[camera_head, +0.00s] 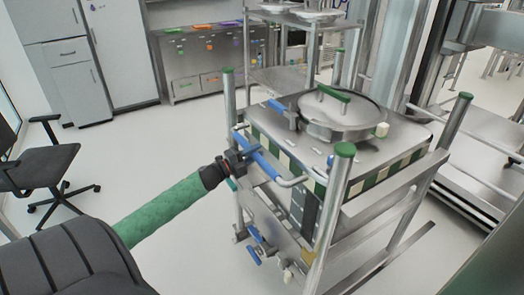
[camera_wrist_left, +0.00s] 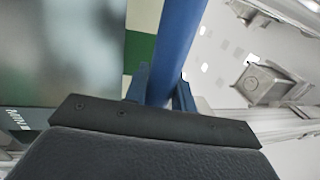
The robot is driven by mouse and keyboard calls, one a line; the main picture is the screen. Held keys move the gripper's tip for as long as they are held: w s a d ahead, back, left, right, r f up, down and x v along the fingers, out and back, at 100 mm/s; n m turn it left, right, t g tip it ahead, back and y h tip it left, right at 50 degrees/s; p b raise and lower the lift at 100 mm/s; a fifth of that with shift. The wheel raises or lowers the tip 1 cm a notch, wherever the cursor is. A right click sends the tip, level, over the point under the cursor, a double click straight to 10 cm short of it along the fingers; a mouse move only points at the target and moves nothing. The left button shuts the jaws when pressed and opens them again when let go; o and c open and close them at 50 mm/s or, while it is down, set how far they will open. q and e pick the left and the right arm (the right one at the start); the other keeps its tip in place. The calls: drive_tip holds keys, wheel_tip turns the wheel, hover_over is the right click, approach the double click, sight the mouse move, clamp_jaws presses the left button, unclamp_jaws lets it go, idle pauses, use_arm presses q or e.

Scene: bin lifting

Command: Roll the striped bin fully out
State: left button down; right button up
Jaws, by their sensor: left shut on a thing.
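The striped bin (camera_head: 405,132) is a steel box with a green and cream striped band below its top and a round lid with a green handle. It stands inside a metal frame (camera_head: 333,205) with green-capped posts. A blue handle bar (camera_head: 265,163) runs along the bin's near left side. My left gripper (camera_head: 252,160) is shut on this bar. In the left wrist view the blue bar (camera_wrist_left: 178,40) passes between the fingers (camera_wrist_left: 160,88), with a green and cream patch of the band behind it. My right gripper is not in view.
A black office chair (camera_head: 42,165) stands at the left. Cabinets (camera_head: 100,55) and a steel counter (camera_head: 195,62) line the back. Another steel rack (camera_head: 475,150) stands close on the right. The pale floor (camera_head: 150,155) left of the frame is clear.

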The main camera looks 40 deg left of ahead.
use_arm(q)
drive_tip(key=shift+a+r, duration=0.25)
drive_tip(key=shift+r, duration=0.25)
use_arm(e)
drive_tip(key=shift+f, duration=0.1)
use_arm(q)
drive_tip(key=c, duration=1.2)
unclamp_jaws()
drive_tip(key=shift+c, duration=0.2)
drive_tip(key=shift+o, duration=0.4)
drive_tip(key=shift+f, duration=0.2)
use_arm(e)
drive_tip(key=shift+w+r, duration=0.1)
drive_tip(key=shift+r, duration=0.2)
use_arm(q)
drive_tip(key=shift+d+f, duration=0.1)
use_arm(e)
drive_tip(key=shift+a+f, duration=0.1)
